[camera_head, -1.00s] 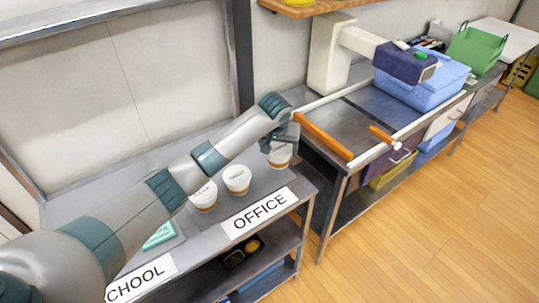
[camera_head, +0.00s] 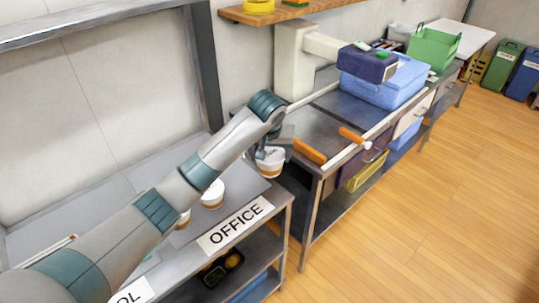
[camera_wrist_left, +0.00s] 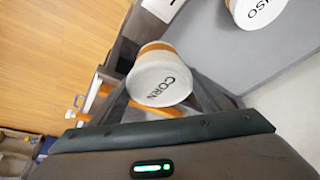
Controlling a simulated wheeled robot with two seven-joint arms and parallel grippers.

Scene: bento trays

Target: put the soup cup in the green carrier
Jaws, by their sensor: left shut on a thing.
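My left gripper (camera_head: 268,152) is shut on a white soup cup (camera_head: 271,166) with a brown band. The cup is at the right end of the OFFICE shelf, and I cannot tell its exact height above it. In the left wrist view the lid of this cup (camera_wrist_left: 162,84) reads CORN, and it looks tilted in the picture. The green carrier (camera_head: 434,50) is an open box with handles, far off at the upper right on the back counter. My right gripper is not in view.
Another white cup (camera_head: 212,194) stands on the labelled shelf (camera_head: 252,192), with one more partly hidden by my arm. Wooden floor is clear at right.

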